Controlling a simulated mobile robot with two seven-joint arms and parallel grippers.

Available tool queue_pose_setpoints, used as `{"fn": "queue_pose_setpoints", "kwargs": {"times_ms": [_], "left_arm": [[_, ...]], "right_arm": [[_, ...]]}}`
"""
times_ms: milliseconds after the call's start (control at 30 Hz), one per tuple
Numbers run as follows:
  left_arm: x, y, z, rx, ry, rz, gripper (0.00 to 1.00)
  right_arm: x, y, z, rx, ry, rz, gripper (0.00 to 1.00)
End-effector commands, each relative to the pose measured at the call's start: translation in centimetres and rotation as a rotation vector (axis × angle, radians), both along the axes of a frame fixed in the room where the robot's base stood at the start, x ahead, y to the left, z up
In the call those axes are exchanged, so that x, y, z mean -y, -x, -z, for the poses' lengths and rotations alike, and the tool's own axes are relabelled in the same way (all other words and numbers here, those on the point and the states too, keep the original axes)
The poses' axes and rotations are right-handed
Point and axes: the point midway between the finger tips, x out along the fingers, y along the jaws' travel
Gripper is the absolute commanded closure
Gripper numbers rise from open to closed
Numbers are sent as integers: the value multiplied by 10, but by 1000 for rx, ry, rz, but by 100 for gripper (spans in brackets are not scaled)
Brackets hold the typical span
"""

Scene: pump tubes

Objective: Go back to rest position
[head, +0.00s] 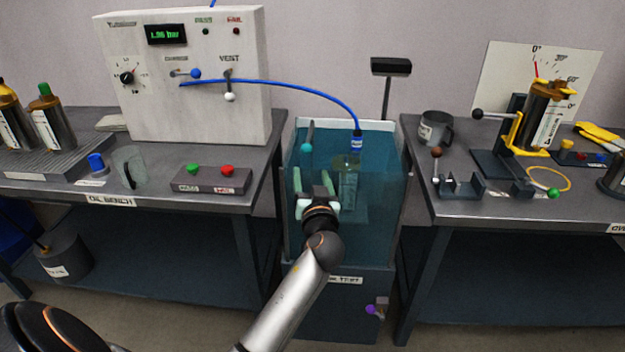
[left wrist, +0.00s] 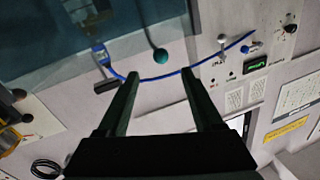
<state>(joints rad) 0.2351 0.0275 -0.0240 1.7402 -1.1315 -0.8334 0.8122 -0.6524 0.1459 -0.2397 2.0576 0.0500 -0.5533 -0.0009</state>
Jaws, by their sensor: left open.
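My left gripper (head: 314,184) is open and empty in front of the water tank (head: 300,235), with its fingers at the tank's near upper part. In the left wrist view its two green fingers (left wrist: 158,85) stand wide apart with nothing between them. A blue hose (head: 300,90) runs from the white test panel (head: 190,75) to a blue connector (head: 357,142) over the tank. The hose also shows beyond the fingers in the left wrist view (left wrist: 158,78). A pale object (head: 349,185) stands in the tank below the connector. My right gripper is not in view.
The oil bench (head: 225,201) with a button box (head: 205,180) is on the left. Another bench (head: 480,208) on the right holds a tilted cylinder fixture (head: 543,115) and a mug (head: 436,128). A teal ball (head: 306,148) is at the tank's upper left. A dark lamp-like head (head: 391,67) rises behind the tank.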

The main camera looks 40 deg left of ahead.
Motion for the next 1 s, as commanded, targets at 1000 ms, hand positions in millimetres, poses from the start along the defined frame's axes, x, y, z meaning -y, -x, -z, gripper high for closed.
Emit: {"fn": "queue_pose_setpoints", "kwargs": {"times_ms": [1000], "left_arm": [[40, 29, 91, -211, 52, 190, 32]], "right_arm": [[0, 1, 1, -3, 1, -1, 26]]}}
